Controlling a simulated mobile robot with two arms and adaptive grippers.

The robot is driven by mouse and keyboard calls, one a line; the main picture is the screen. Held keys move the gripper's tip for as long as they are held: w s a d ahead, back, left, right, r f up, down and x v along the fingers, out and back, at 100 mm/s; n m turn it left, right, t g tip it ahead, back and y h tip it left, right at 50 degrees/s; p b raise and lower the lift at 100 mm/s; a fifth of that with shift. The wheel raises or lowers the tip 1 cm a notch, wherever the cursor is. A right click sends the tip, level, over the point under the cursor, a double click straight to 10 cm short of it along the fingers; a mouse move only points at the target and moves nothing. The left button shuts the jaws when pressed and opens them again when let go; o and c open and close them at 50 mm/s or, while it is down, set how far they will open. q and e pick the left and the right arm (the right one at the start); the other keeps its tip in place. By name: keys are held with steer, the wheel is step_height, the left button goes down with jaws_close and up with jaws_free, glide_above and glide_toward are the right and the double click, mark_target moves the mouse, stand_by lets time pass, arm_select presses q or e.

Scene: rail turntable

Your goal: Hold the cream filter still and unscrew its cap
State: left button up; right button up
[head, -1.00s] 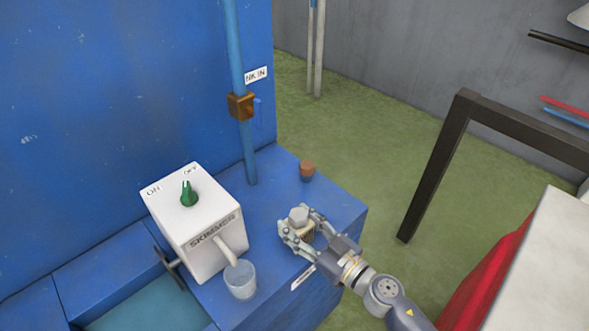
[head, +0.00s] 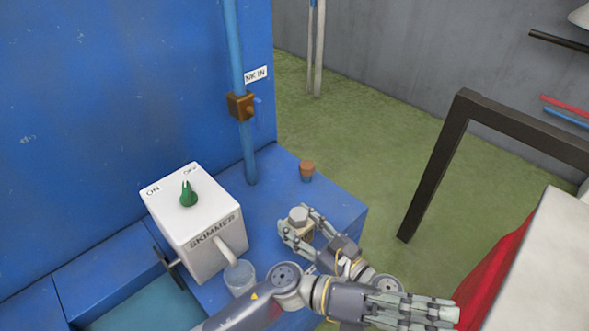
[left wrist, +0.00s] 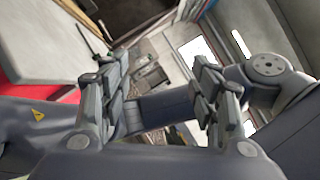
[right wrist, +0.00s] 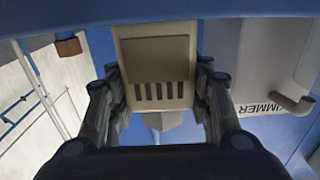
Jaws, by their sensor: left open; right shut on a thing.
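The cream filter (right wrist: 160,58) stands upright on the blue ledge, with dark slots on its side. Its grey cap (head: 298,214) sits on top and also shows below the body in the right wrist view (right wrist: 160,120). My right gripper (head: 300,238) is shut on the filter body, with a finger on either side, below the cap. The body is mostly hidden by the fingers in the head view. My left gripper (head: 425,308) points right, in front of and to the right of the filter. It is open and empty in the left wrist view (left wrist: 162,75).
A white skimmer box (head: 205,240) with a green knob stands left of the filter, a clear cup (head: 240,277) under its spout. A small brown-topped pot (head: 307,171) stands behind. A dark frame (head: 440,165) and a white-topped red block (head: 530,270) are at right.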

arm_select(q)
steer(key=w+r+n, duration=0.1)
steer(key=w+r, duration=0.5)
steer(key=w, duration=0.1)
steer(key=w+d+r+n+g+y, duration=0.1)
steer(key=w+d+n+g+y, duration=0.15)
steer(key=w+d+n, duration=0.35)
steer(key=m+t+y, duration=1)
steer(key=m+y, duration=0.2)
steer(key=y, duration=0.6)
glide_above(295, 217)
step_height(295, 217, down, 3)
steer(key=f, duration=1.2)
steer(key=shift+w, duration=0.25)
steer(key=c, duration=1.2)
steer(key=shift+o, duration=0.2)
steer(key=n, duration=0.6)
steer(key=shift+s, duration=0.2)
